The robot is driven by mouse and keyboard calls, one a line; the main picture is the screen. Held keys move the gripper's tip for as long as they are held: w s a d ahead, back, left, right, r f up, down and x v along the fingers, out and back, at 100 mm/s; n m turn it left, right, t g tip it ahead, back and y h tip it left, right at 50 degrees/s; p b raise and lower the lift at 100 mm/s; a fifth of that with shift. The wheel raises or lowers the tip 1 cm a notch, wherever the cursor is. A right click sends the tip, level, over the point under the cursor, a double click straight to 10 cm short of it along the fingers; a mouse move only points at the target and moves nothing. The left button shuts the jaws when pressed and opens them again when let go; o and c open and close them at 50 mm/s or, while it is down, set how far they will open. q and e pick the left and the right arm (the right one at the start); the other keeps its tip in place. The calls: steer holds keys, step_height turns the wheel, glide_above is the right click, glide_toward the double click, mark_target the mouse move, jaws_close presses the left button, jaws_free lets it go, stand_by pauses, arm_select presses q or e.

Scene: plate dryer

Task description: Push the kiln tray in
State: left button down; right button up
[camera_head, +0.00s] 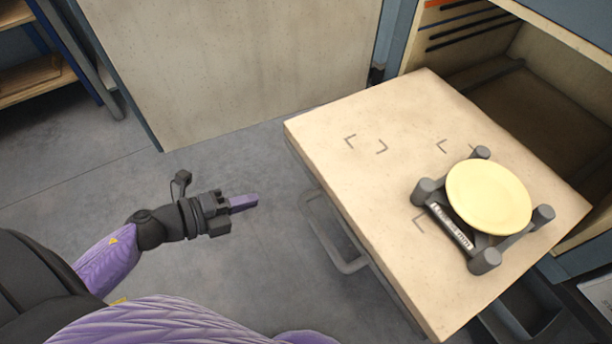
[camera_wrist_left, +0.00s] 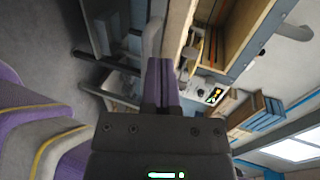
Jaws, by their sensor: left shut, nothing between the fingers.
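The kiln tray (camera_head: 345,185) is a thick beige slab, pulled out in front of the open kiln (camera_head: 545,100) in the head view. A grey metal handle (camera_head: 345,262) sticks out below its near left edge. A yellow plate (camera_head: 488,197) rests on a dark four-post stand (camera_head: 470,243) on the tray's right part. My left gripper (camera_head: 250,203) is shut and empty, left of the tray and apart from it, over the floor. In the left wrist view its purple fingers (camera_wrist_left: 162,82) are together, with a grey bar close beyond them. My right gripper is not in view.
The open kiln door (camera_head: 230,60) stands at the top, behind the tray. A shelf (camera_head: 28,75) with a blue frame is at the far left. The grey floor (camera_head: 210,155) between the door and my left arm is clear.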

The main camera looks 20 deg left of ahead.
arm_select(q)
steer(key=b, duration=0.2)
glide_toward(316, 179)
steer(key=w+d+f, duration=0.1)
steer(key=w+f, duration=0.1)
steer(key=w+d, duration=0.2)
steer(key=shift+w+d, duration=0.6)
steer(key=shift+w, duration=0.05)
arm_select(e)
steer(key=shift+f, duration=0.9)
arm_select(q)
steer(key=shift+w, duration=0.1)
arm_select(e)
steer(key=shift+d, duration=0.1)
